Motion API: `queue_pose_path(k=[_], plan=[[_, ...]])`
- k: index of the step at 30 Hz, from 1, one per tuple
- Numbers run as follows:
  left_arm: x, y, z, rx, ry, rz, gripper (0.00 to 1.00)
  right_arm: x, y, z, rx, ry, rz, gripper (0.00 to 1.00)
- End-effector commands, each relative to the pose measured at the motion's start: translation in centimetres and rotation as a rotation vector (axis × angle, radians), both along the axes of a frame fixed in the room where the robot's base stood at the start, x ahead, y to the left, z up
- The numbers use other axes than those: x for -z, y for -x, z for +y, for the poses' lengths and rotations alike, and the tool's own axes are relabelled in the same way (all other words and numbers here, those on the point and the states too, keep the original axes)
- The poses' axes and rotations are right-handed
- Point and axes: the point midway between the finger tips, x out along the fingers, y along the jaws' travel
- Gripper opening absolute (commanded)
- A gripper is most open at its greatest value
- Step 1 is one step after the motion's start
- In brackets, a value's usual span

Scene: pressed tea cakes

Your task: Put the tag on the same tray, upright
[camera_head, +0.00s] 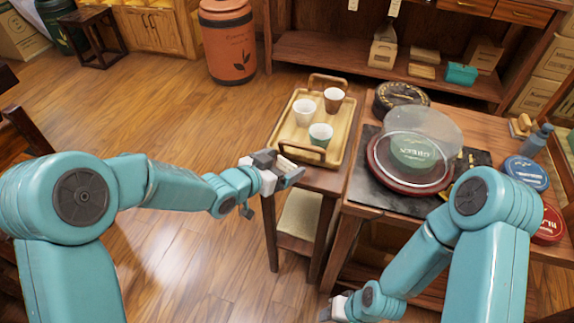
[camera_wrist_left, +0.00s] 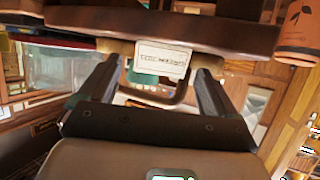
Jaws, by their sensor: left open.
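My left gripper (camera_head: 281,168) is open at the near left edge of the small side table, just in front of the wooden tray (camera_head: 278,141). In the left wrist view, a pale tag (camera_wrist_left: 163,60) with dark lettering lies between the two spread fingers of the left gripper (camera_wrist_left: 156,70). A gap shows on each side of the tag. I cannot make out the tag in the head view.
Right of the tray, a larger table bears a dark slate (camera_head: 370,185) and a clear dome (camera_head: 423,130) over a green-labelled tea cake. A dark round tin (camera_head: 402,95), a blue tin (camera_head: 527,173) and a red tin (camera_head: 549,225) stand around it. The floor at left is open.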

Motion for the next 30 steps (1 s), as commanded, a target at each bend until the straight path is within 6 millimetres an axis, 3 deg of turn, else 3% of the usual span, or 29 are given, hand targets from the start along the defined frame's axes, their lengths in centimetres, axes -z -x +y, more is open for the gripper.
queue_pose_path(k=[4, 9, 10, 13, 14, 23, 30], plan=[[0.0, 0.0, 0.0, 0.0, 0.0, 0.0, 0.92, 0.0, 0.0, 0.0, 0.0, 0.0, 0.0, 0.43], [0.0, 0.0, 0.0, 0.0, 0.0, 0.0, 0.36, 0.0, 0.0, 0.0, 0.0, 0.0, 0.0, 0.43], [0.0, 0.0, 0.0, 0.0, 0.0, 0.0, 0.32, 0.0, 0.0, 0.0, 0.0, 0.0, 0.0, 0.43], [0.0, 0.0, 0.0, 0.0, 0.0, 0.0, 0.32, 0.0, 0.0, 0.0, 0.0, 0.0, 0.0, 0.43], [0.0, 0.0, 0.0, 0.0, 0.0, 0.0, 0.28, 0.0, 0.0, 0.0, 0.0, 0.0, 0.0, 0.43], [-0.4, 0.1, 0.3, 0.0, 0.0, -0.001, 0.27, -0.1, 0.0, 0.0, 0.0, 0.0, 0.0, 0.43], [-3.5, 0.3, 0.8, 0.0, 0.0, -0.004, 0.27, -0.7, 0.0, 0.0, 0.0, 0.0, 0.0, 0.43]])
